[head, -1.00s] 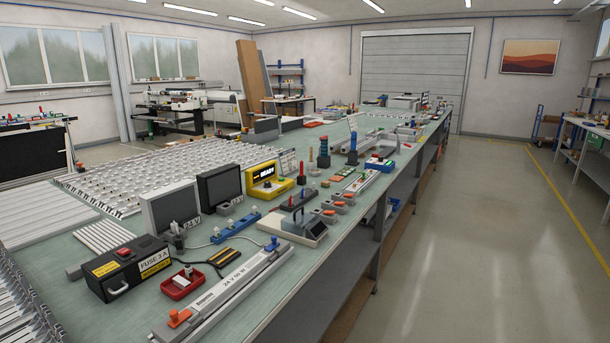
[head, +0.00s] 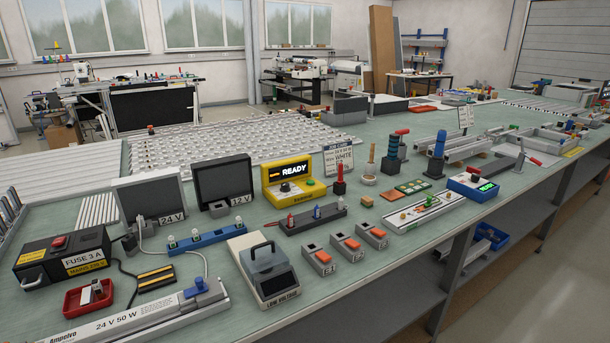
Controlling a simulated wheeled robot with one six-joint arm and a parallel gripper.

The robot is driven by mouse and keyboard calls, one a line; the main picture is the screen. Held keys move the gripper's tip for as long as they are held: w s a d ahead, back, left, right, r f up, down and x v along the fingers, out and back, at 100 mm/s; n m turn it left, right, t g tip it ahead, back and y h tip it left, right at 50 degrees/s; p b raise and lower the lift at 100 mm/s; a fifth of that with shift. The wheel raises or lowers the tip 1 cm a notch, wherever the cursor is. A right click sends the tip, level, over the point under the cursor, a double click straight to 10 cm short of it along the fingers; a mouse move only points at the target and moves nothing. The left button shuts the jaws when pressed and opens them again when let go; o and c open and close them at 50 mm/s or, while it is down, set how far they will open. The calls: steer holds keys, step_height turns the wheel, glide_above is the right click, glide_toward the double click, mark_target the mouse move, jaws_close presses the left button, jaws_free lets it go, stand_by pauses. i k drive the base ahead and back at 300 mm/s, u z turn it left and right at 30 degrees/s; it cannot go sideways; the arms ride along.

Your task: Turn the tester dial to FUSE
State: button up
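A yellow tester (head: 272,201) stands on the bench near the middle of the head view. Its dark display (head: 292,171) reads READY. A dark round dial (head: 285,187) sits on its front below the display, with a green button (head: 310,182) to the right. The dial's markings and pointer are too small to read, so I cannot tell its setting. My gripper is not in view.
A stand with coloured pegs (head: 312,221), a grey device with a handle (head: 267,281) and several orange-topped switch boxes (head: 319,256) stand in front of the tester. A 12 V box (head: 223,180) is to its left. Floor (head: 540,290) is clear at lower right.

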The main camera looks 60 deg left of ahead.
mark_target(285, 186)
steer(key=u, duration=0.4)
steer(key=i, duration=0.95)
steer(key=u, duration=1.55)
steer(key=i, duration=0.8)
steer(key=u, duration=0.75)
